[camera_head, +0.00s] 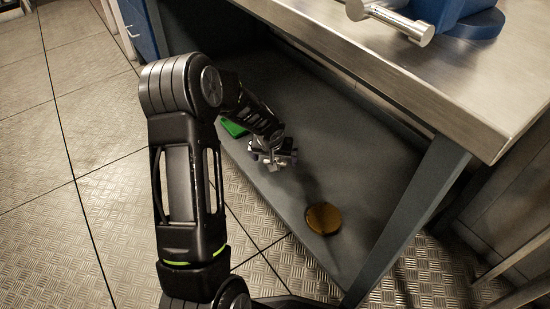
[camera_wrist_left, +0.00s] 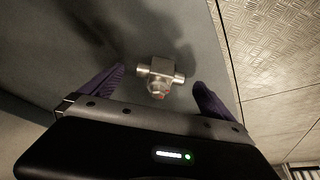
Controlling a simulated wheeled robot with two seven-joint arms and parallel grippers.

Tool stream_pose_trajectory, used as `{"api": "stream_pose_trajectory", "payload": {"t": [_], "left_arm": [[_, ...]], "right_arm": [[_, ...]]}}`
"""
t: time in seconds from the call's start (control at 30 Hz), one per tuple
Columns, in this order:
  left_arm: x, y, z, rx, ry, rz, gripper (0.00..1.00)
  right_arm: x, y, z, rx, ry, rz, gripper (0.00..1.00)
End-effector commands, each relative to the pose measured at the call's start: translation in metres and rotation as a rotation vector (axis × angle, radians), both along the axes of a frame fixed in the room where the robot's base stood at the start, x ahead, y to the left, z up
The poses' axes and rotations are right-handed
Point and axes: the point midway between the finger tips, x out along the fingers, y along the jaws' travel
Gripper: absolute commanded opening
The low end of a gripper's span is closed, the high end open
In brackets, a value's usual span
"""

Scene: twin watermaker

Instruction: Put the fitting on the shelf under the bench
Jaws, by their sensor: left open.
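The fitting (camera_wrist_left: 160,75) is a small metal tee-shaped piece with a reddish spot at its near end. In the left wrist view it lies on the grey shelf under the bench (camera_wrist_left: 190,22), between and just beyond my fingertips. My left gripper (camera_wrist_left: 158,88) is open, with its two purple-padded fingers apart on either side of the fitting and not visibly touching it. In the head view my left gripper (camera_head: 273,156) is low over the shelf (camera_head: 350,165); there I cannot clearly separate the fitting from the gripper. My right gripper is not in view.
A round brown-gold disc (camera_head: 323,218) lies on the shelf towards its near end. A green object (camera_head: 233,128) is partly hidden behind my left arm. The steel bench top (camera_head: 430,75) overhangs the shelf, with a slanted grey leg (camera_head: 405,220) at right. A blue vise (camera_head: 455,15) stands on top.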

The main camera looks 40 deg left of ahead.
Motion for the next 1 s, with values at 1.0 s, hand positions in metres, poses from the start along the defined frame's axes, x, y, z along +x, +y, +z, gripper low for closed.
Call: {"api": "stream_pose_trajectory", "payload": {"t": [1.0], "left_arm": [[-0.036,-0.02,0.099,0.001,-0.001,-0.001,1.0]], "right_arm": [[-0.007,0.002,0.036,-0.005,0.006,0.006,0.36]]}}
